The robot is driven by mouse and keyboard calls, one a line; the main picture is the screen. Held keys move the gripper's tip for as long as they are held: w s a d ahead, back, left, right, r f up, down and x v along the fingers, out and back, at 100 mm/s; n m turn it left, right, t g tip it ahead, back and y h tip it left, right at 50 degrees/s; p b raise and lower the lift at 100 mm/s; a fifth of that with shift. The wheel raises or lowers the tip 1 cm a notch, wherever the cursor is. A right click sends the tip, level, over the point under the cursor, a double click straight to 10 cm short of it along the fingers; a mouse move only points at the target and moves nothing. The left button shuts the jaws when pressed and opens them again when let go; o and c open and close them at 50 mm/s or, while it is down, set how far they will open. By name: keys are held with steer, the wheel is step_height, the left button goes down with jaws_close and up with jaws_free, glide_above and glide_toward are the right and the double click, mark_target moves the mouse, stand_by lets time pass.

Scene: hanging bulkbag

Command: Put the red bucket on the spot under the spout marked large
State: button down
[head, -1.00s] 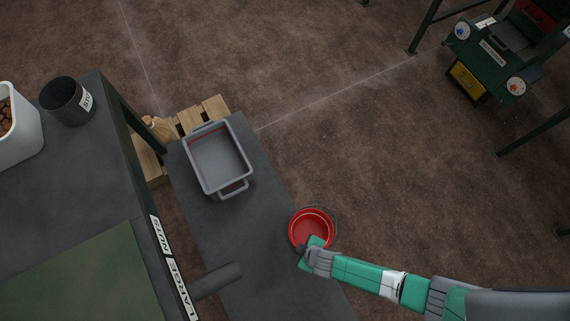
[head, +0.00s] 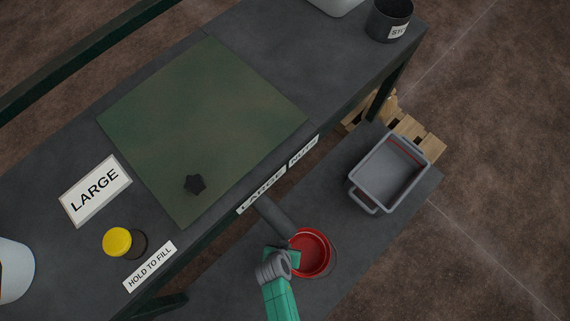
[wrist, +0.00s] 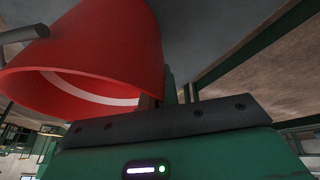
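The red bucket (head: 318,262) is upright over the lower grey bench in the head view, its rim beside the free end of the dark spout (head: 274,216). The spout sticks out below the LARGE label (head: 262,190). My gripper (head: 292,257) is at the bucket's left rim. In the wrist view, the bucket (wrist: 110,50) fills the upper left, and its wall meets my gripper's fingers (wrist: 165,95), which look shut on it. The wrist picture appears upside down. Whether the bucket's base touches the bench cannot be seen, and the spot under the spout is hidden.
A grey tray (head: 352,180) stands farther right on the lower bench (head: 225,290). The upper table holds a green panel (head: 200,120), a dark star-shaped knob (head: 195,184), a yellow button (head: 117,242) with a HOLD TO FILL label, and a dark pot (head: 378,22).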

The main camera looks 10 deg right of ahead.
steer(key=shift+w+a+f+b, duration=0.25)
steer(key=shift+f+b, duration=0.1)
steer(key=shift+f, duration=0.1)
steer(key=shift+w+a+f+b, duration=0.1)
steer(key=shift+w+f+b, duration=0.1)
steer(key=shift+f+b, duration=0.2)
steer(key=c, duration=1.7)
jaws_free()
steer(key=p+v, duration=0.5)
steer(key=v, duration=0.7)
steer(key=shift+r, duration=0.1)
